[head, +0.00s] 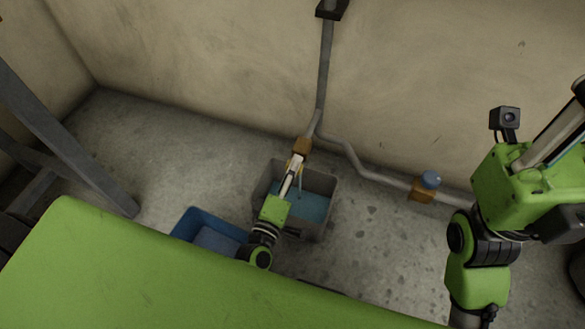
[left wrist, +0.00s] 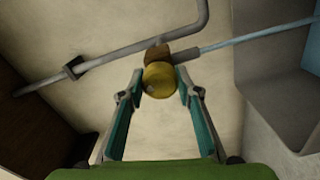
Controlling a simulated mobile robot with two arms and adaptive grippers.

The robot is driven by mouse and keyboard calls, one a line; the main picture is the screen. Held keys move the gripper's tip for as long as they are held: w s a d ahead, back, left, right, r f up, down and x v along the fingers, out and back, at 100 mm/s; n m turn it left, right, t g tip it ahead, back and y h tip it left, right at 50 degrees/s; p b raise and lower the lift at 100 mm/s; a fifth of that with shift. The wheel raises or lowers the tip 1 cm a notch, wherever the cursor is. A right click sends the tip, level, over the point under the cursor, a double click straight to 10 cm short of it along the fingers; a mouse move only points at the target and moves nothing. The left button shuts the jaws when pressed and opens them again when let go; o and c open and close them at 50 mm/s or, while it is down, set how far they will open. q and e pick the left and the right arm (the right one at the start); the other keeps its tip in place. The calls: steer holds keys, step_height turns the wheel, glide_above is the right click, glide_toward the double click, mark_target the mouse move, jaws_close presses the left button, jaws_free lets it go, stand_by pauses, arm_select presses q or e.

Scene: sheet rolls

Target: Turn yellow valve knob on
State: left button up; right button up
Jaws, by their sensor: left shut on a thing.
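The yellow valve knob (left wrist: 159,79) is round and sits on a brown valve body (left wrist: 158,54) on the pipe. In the left wrist view the teal-padded fingers of my left gripper (left wrist: 160,82) are on both sides of the knob, shut on it. In the head view my left gripper (head: 294,168) reaches up to the valve body (head: 302,146) and mostly hides the knob. A thin pale-blue stream (left wrist: 240,36) runs from the valve toward the grey bin (left wrist: 262,72). My right gripper (head: 556,135) is at the right edge; its fingertips are cut off, so its opening is unclear.
The grey bin (head: 325,184) holds blue-green water below the valve. A blue bin (head: 190,222) stands left of it. A second valve with a blue knob (head: 430,179) is on the pipe (head: 348,153) to the right. A dark metal frame (head: 70,145) stands at the left.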

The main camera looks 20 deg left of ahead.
arm_select(q)
steer(key=shift+n, duration=0.6)
steer(key=o, duration=1.1)
steer(key=s, duration=0.7)
steer(key=shift+s, duration=0.3)
steer(key=shift+a, duration=0.1)
